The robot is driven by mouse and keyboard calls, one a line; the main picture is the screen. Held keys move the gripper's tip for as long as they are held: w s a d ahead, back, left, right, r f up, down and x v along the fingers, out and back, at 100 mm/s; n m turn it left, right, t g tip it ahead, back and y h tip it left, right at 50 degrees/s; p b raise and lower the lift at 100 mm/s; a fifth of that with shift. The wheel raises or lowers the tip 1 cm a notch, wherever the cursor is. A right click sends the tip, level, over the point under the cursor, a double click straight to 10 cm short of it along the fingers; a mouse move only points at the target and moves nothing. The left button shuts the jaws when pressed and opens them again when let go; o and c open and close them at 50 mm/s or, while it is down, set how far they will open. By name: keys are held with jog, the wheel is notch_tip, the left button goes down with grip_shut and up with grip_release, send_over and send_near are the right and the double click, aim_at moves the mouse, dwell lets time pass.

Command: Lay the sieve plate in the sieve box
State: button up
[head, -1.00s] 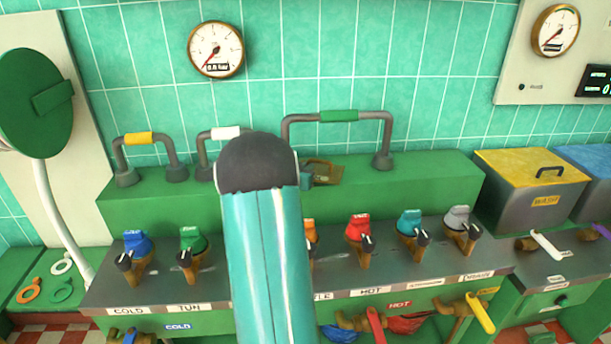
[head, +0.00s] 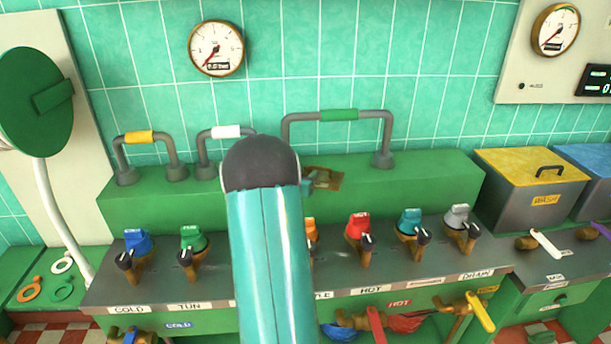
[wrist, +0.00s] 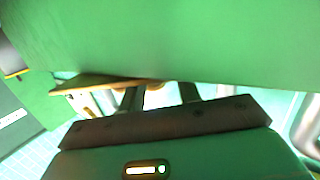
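A small brownish-gold piece (head: 325,178), possibly the sieve plate, shows just right of my arm, against the green raised ledge. A thin brass-coloured edge (wrist: 95,84) also shows in the wrist view, at the fingers of my gripper (wrist: 160,94). Two dark fingers stand apart there, and their tips are hidden behind a large green surface. I cannot tell whether they grip the brass piece. I cannot identify the sieve box in either view.
The green ledge (head: 430,178) carries bent grey pipes with yellow, white and green (head: 338,115) sleeves. A row of coloured valves, including a red one (head: 358,228), stands in front. A grey box with a yellow lid (head: 530,180) stands at right. Pressure gauges hang on the tiled wall.

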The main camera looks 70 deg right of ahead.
jog(key=a+r, duration=0.2)
jog(key=a, duration=0.9)
jog(key=shift+a, duration=0.4)
jog(key=shift+w, duration=0.1)
